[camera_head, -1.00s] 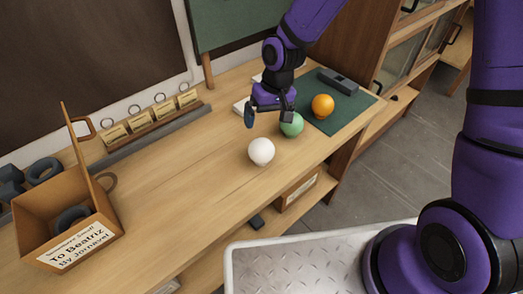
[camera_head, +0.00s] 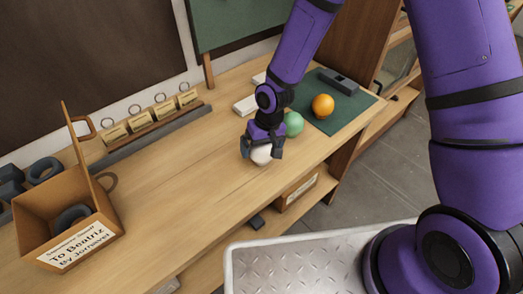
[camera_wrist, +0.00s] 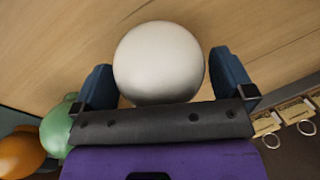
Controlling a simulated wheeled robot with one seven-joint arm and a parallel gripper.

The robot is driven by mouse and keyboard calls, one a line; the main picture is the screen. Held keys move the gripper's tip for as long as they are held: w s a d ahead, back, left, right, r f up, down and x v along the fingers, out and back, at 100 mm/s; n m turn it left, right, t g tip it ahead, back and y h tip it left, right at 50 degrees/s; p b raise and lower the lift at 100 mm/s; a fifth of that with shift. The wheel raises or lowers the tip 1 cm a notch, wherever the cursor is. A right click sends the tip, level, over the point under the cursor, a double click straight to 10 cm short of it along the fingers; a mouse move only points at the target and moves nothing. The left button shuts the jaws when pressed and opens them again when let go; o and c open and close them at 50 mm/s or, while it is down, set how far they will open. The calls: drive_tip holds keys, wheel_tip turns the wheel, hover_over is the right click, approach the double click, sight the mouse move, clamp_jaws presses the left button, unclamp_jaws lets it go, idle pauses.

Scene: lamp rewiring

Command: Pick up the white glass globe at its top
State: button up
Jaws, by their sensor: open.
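The white glass globe (camera_head: 261,156) sits on the wooden workbench, partly hidden behind my gripper in the head view. My gripper (camera_head: 262,150) is over it, pointing down, with one finger on each side. In the wrist view the globe (camera_wrist: 158,62) lies between the two open dark blue fingers. A gap shows beside the right finger; the left finger is close to the globe, and I cannot tell whether it touches.
A green globe (camera_head: 293,123) stands just behind my gripper, and an orange globe (camera_head: 323,105) sits on the green mat (camera_head: 350,113). White blocks (camera_head: 246,105) lie behind. An open cardboard box (camera_head: 40,215) stands at the far left. The bench's middle (camera_head: 170,170) is clear.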

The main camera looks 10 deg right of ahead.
drive_tip(key=shift+f, duration=0.25)
drive_tip(key=c, duration=0.8)
drive_tip(key=shift+r, duration=0.1)
